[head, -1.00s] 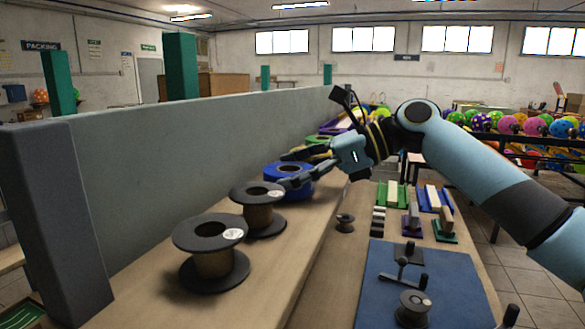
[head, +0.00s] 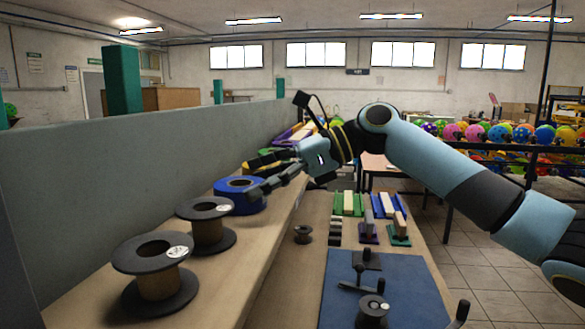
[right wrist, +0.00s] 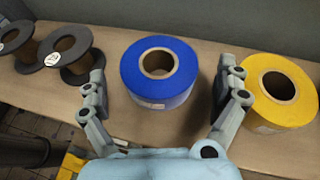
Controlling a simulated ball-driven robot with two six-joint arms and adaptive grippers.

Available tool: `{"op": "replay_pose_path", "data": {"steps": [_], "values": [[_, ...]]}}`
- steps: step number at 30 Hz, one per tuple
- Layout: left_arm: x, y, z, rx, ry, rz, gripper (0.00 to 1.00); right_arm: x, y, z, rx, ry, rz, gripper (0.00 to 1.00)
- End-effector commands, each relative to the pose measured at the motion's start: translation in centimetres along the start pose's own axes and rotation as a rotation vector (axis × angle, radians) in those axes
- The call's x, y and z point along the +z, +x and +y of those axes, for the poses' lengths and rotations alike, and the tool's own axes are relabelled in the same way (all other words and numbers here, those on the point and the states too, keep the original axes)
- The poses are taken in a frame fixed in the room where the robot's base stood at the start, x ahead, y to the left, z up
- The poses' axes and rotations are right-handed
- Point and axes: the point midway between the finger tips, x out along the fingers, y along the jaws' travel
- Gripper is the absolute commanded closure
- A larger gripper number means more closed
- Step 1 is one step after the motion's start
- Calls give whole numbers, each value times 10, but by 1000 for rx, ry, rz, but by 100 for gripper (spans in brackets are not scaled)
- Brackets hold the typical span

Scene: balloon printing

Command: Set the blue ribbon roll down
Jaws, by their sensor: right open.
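The blue ribbon roll (head: 238,194) lies flat on the wooden shelf, beyond two dark spools in the head view. In the right wrist view the blue ribbon roll (right wrist: 158,72) stands upright on its flat end, its round hole facing up. My right gripper (head: 256,175) is open around the roll; in the right wrist view its fingers (right wrist: 160,85) are spread to either side, with a visible gap on both sides. My left gripper is not in view.
A yellow roll (right wrist: 277,90) sits close to my right finger. Dark spools (head: 155,274) (head: 206,223) stand nearer on the shelf (head: 220,270). A grey wall (head: 100,190) runs behind. A blue mat (head: 385,285) with tools lies lower right.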

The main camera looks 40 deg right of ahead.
Motion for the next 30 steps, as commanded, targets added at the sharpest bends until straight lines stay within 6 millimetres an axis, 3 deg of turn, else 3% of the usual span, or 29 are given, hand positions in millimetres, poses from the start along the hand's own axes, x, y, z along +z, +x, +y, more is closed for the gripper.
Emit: {"op": "replay_pose_path", "data": {"steps": [6, 15, 30], "values": [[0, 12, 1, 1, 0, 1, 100, -5, -42, 0, -1, 0, 10, 0], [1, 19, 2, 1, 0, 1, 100, -3, -81, 0, 2, 0, 6, 0], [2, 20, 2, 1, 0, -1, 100, 0, -92, 0, 0, 2, 1, 0]]}}
